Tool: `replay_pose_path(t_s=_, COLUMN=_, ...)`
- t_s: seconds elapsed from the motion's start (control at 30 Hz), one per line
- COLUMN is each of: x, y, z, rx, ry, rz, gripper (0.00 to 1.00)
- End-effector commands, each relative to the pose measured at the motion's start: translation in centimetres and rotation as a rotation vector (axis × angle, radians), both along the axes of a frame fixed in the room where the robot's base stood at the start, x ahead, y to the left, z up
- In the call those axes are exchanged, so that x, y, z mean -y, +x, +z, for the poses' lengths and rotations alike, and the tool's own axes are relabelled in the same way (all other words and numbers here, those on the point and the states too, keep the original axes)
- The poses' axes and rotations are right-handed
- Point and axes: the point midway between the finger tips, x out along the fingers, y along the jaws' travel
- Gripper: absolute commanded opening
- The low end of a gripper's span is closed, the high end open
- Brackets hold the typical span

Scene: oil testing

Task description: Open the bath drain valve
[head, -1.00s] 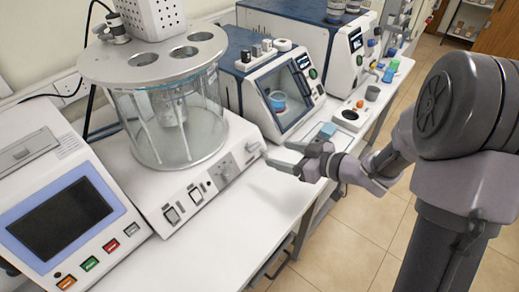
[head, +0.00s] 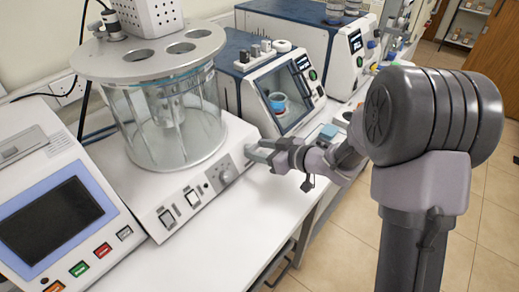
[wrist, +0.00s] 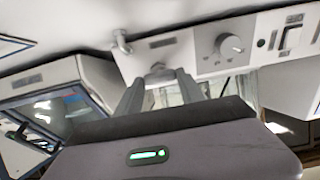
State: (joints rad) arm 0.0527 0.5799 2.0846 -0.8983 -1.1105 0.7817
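The bath is a clear glass cylinder (head: 165,125) with a grey lid, standing on a white base unit (head: 205,190). My gripper (head: 252,150) is at the right end of the base's front panel and hides part of it. In the wrist view the two fingers of my gripper (wrist: 157,78) are apart. A small light fitting (wrist: 157,69), which may be the drain valve, shows between or just beyond the fingertips; contact cannot be told. A small metal spout-like fitting (wrist: 122,42) sticks out beside it. A round dial (wrist: 229,46) sits farther right on the panel.
A white device with a dark screen (head: 50,220) stands left of the bath. A blue-white tester (head: 285,95) with a window stands behind my gripper. The white bench (head: 230,225) is bare in front of the base.

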Motion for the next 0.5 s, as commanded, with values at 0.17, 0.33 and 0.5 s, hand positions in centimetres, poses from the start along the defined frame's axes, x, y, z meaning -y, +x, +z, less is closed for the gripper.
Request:
replay_pose_path(t_s=0.17, x=0.01, y=-0.02, z=-0.01, rx=0.002, ry=-0.001, rz=0.002, gripper=0.05)
replay_pose_path(t_s=0.33, x=0.02, y=-0.01, z=-0.02, rx=0.026, ry=-0.021, rz=0.018, gripper=0.05)
replay_pose_path(t_s=0.5, x=0.03, y=0.0, z=-0.02, rx=0.09, ry=-0.072, rz=0.062, gripper=0.05)
